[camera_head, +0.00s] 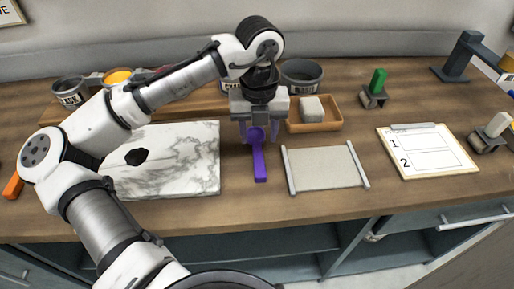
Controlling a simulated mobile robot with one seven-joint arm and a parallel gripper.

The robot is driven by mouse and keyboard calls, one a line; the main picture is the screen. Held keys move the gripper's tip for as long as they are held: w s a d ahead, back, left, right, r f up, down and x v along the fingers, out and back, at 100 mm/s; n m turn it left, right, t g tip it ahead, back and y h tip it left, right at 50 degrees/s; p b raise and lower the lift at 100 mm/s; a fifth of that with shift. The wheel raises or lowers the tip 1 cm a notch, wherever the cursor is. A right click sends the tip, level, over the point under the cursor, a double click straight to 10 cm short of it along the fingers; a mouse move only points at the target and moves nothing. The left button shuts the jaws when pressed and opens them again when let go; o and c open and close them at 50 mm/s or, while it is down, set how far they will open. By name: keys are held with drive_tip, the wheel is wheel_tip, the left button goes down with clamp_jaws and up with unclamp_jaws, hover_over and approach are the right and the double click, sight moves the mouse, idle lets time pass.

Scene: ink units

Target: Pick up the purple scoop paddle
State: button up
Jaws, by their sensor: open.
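The purple scoop paddle (259,164) lies on the wooden counter between the marble slab and the pale mat, its handle toward the front edge. Its rounded end points to the back, under my gripper. My gripper (259,134) points down over that rounded end, with its purple-tinted fingers apart on either side. I cannot tell how high the fingertips are above the counter or whether they touch the paddle.
A marble slab (190,165) with a black blob (137,156) is on the left. A pale mat (325,168) with side rails lies to the right. Behind are a wooden tray (328,126) with a grey block and several grey pots (301,75). A clipboard (428,152) lies farther right.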

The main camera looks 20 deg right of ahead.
sight(258, 152)
drive_tip(key=shift+f+p, duration=0.65)
drive_tip(key=shift+f, duration=2.1)
drive_tip(key=shift+c, duration=0.2)
clamp_jaws()
